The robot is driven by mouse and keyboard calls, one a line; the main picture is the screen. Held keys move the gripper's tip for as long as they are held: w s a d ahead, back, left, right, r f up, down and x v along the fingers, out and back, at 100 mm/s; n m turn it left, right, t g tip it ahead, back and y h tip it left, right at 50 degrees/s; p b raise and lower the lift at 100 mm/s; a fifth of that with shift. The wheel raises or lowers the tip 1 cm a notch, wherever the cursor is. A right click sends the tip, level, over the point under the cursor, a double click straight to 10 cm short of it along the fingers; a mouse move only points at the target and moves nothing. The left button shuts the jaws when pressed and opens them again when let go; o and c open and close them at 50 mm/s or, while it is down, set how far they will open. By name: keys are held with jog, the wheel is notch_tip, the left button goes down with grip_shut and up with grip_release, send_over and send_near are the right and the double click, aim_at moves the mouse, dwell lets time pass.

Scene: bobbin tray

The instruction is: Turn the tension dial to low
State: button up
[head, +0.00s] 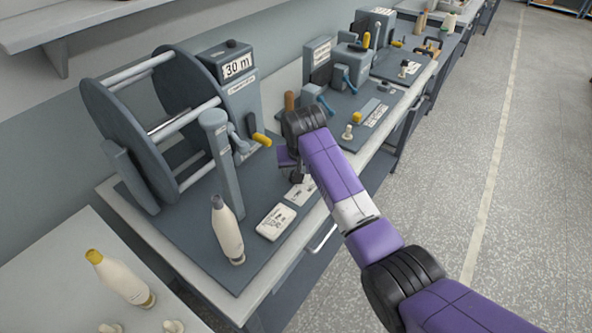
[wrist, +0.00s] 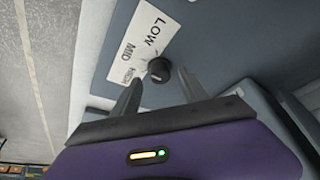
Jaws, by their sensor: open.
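The tension dial (wrist: 159,70) is a small black round knob on a blue-grey panel in the wrist view. A white label (wrist: 143,38) beside it reads LOW, MID and a third word that looks like HIGH. Which mark the dial points to is too small to tell. My gripper (wrist: 160,76) is open, with one finger on each side of the dial in the picture; whether either touches it I cannot tell. In the head view my gripper (head: 292,168) is low over the bench's front part, and the dial is hidden there.
A large reel (head: 128,125) with a counter (head: 238,66) reading 30 m stands left of my gripper. Lever devices (head: 346,78) stand beyond. The floor at right is clear.

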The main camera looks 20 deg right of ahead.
jog(key=shift+x, duration=1)
grip_shut()
